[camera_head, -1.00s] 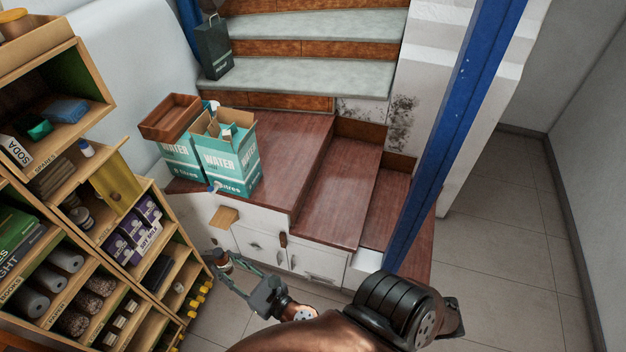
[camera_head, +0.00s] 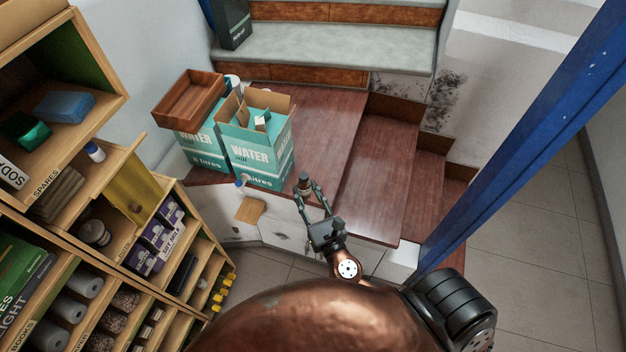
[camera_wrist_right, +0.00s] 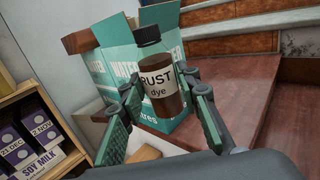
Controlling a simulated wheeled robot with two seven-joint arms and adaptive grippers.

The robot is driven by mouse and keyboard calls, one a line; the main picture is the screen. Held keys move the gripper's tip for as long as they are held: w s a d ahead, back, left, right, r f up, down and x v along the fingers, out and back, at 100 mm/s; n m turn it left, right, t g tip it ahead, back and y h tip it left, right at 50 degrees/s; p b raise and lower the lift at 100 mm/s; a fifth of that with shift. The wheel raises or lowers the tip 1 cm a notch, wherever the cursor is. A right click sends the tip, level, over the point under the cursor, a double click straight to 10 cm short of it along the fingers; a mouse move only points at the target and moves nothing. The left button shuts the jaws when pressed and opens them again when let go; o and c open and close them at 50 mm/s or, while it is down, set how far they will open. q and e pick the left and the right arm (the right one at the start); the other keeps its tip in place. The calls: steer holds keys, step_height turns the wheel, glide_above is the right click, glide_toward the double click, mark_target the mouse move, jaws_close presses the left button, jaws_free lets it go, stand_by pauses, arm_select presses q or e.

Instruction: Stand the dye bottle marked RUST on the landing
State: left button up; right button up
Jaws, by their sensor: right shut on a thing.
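The dye bottle (camera_wrist_right: 162,85) is brown with a black cap, and its label reads RUST dye in the right wrist view. It is upright between the fingers of my right gripper (camera_wrist_right: 163,105), which is shut on it. In the head view the right gripper (camera_head: 313,199) holds the small dark bottle (camera_head: 304,183) at the front edge of the landing (camera_head: 330,130), a reddish-brown wooden platform. I cannot tell whether the bottle's base is over the boards. My left gripper is not in view.
Two teal WATER cartons (camera_head: 262,150) crowd the landing's left side, with a brown wooden tray (camera_head: 190,98) on the rear one. The landing's middle is bare. A blue post (camera_head: 520,130) rises at right; shelves (camera_head: 120,265) stand left.

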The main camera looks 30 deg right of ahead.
steer(key=w+d+f+h+b, duration=0.1)
steer(key=w+d+f+b, duration=0.1)
steer(key=w+d+f, duration=0.1)
steer(key=w+d+f+m+b, duration=0.1)
steer(key=w+d+f+b, duration=0.2)
steer(key=w+d+f, duration=0.1)
steer(key=w+d+f+h+b, duration=0.1)
steer(key=w+d+f+b, duration=0.2)
steer(key=w+f, duration=0.3)
steer(key=shift+d+f+m+g+h, duration=0.3)
steer(key=shift+d+f+m+g, duration=0.1)
steer(key=shift+d+f, duration=0.3)
steer(key=shift+w+d+f+b, duration=0.15)
steer(key=shift+w+f+b, duration=0.25)
steer(key=shift+w+f, duration=0.15)
steer(key=f+b, duration=0.1)
steer(key=f, duration=0.1)
steer(key=f+b, duration=0.1)
steer(key=shift+w+d+f+b, duration=0.1)
steer(key=shift+w+f+b, duration=0.1)
steer(key=shift+f+b, duration=0.2)
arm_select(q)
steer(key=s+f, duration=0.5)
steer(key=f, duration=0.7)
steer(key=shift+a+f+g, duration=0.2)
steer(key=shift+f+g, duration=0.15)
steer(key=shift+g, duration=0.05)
arm_select(e)
steer(key=shift+r, duration=0.25)
